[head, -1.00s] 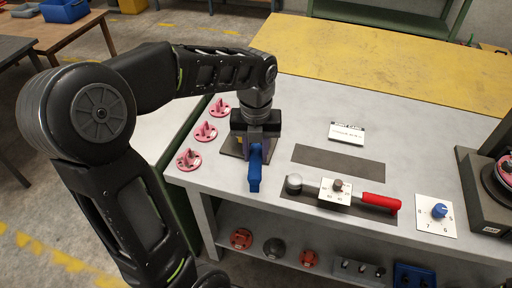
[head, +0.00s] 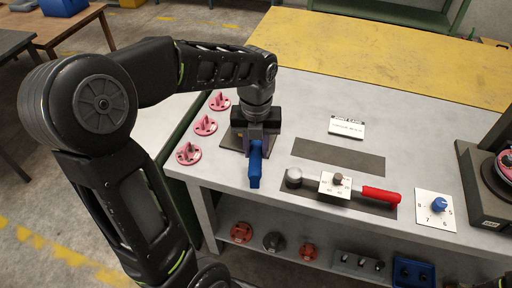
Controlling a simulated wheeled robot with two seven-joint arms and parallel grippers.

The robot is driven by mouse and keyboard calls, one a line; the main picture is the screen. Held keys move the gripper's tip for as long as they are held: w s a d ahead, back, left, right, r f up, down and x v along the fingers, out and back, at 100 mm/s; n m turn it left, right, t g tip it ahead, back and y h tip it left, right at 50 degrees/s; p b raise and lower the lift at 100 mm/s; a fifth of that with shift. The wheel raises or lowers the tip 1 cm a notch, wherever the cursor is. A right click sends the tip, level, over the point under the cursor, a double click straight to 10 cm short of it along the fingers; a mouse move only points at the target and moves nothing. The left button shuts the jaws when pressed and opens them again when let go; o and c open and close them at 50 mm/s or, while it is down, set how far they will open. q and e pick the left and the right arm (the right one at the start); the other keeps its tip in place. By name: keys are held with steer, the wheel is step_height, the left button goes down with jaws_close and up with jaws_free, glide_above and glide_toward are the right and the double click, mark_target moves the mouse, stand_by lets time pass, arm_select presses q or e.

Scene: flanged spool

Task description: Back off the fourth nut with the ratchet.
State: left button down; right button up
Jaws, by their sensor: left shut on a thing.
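My left gripper (head: 256,128) points down over the dark plate (head: 230,139) near the bench's left end. It is shut on the blue-handled ratchet (head: 255,165), whose handle points toward the bench's front edge. My right gripper is not in view.
Several pink flanged parts (head: 205,125) line the left edge. A red-handled torque wrench (head: 380,194) lies on a dark mat, beside a blue-knobbed dial (head: 438,205). A dark machine base (head: 480,190) is at right.

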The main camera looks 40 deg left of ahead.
arm_select(q)
steer(key=shift+f+b, duration=1.6)
steer(key=shift+f, duration=0.7)
steer(key=shift+w+d+n, duration=1.2)
steer(key=shift+w+d, duration=0.15)
steer(key=shift+d, duration=0.2)
steer(key=w+d+n, duration=0.2)
steer(key=w, duration=0.1)
steer(key=shift+w+d, duration=0.15)
steer(key=shift+d, duration=0.1)
